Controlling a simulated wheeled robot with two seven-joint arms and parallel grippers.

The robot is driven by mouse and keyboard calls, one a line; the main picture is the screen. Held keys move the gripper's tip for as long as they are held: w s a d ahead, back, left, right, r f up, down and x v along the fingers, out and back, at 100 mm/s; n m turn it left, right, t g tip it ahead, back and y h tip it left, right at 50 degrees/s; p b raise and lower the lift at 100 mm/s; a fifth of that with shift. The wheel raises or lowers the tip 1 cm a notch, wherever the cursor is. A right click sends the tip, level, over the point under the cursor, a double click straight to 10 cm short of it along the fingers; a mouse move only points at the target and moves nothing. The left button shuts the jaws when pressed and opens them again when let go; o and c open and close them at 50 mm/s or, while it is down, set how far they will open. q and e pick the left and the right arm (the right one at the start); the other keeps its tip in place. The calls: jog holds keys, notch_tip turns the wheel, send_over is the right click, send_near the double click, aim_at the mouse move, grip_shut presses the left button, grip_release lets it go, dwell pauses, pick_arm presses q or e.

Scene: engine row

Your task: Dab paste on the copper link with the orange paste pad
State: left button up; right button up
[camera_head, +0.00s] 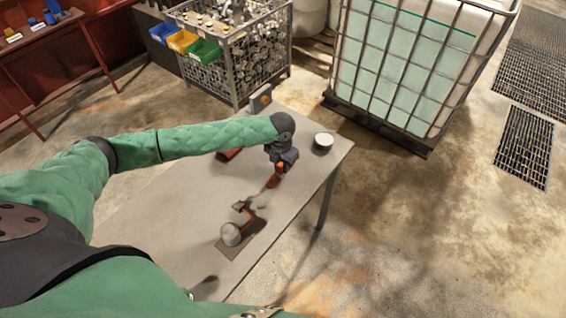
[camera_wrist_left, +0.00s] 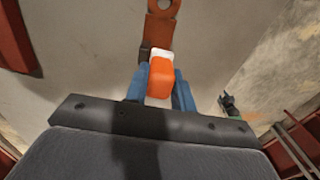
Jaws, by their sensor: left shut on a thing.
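My left gripper (camera_head: 279,168) is above the table, pointing down. In the left wrist view its blue fingers (camera_wrist_left: 160,88) are shut on the orange paste pad (camera_wrist_left: 161,76), which has a white part at its far end. The pad also shows below the gripper in the head view (camera_head: 274,181). The copper link (camera_head: 247,215) is on the table, nearer me than the pad, beside a grey round part. A copper strip with a hole (camera_wrist_left: 161,20), apparently the link, lies beyond the pad in the wrist view. I cannot tell whether they touch. My right gripper is out of view.
A round white-topped tin (camera_head: 323,141) stands on the grey table (camera_head: 165,212) right of the gripper. The grey round part (camera_head: 231,235) sits on a dark plate. A wire bin (camera_head: 245,60) and caged tank (camera_head: 410,70) stand beyond.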

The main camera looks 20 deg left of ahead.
pick_arm(q)
jog(key=shift+w+d+f+b, duration=0.15)
jog(key=shift+w+d, duration=0.1)
jog(key=shift+w, duration=0.5)
jog(key=shift+w+d+r+b, duration=0.1)
jog(key=shift+w+d+b, duration=0.1)
jog(key=shift+w, duration=0.5)
jog(key=shift+w+r+p, duration=0.1)
jog(key=shift+r+p, duration=0.25)
jog(key=shift+r, duration=3.15)
